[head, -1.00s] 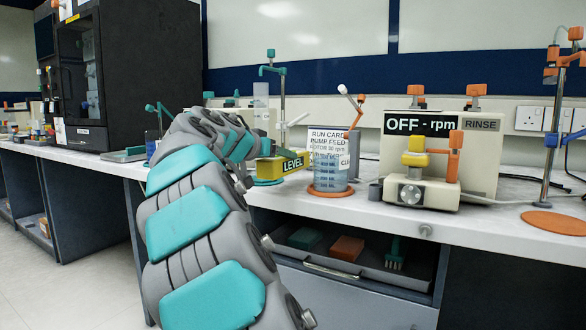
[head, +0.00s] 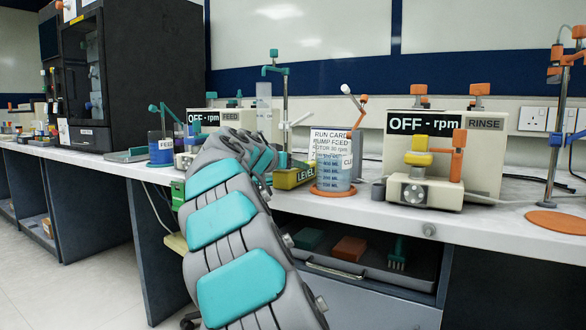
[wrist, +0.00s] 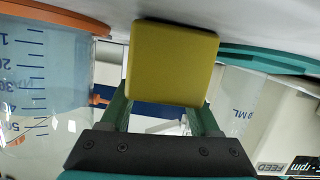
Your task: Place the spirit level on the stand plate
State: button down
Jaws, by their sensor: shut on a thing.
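The spirit level is a yellow block lettered LEVEL (head: 293,178). In the wrist view its plain yellow face (wrist: 173,62) fills the top middle. My gripper (wrist: 165,106) is shut on it, with a green finger on each side. In the head view my arm hides most of the gripper. The level is low, close to the bench top; I cannot tell whether it touches anything. The stand plate, a teal disc (wrist: 272,58), shows in the wrist view just right of the level. In the head view the plate is largely hidden behind my arm and the level.
An orange plate with a beaker (head: 333,180) and a run card (head: 330,143) stands close right of the level. The teal stand's post (head: 285,95) rises behind it. A pump box (head: 443,160) stands farther right. An open drawer (head: 345,262) lies below the bench edge.

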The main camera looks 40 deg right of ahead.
jog(key=shift+c, duration=0.6)
grip_release()
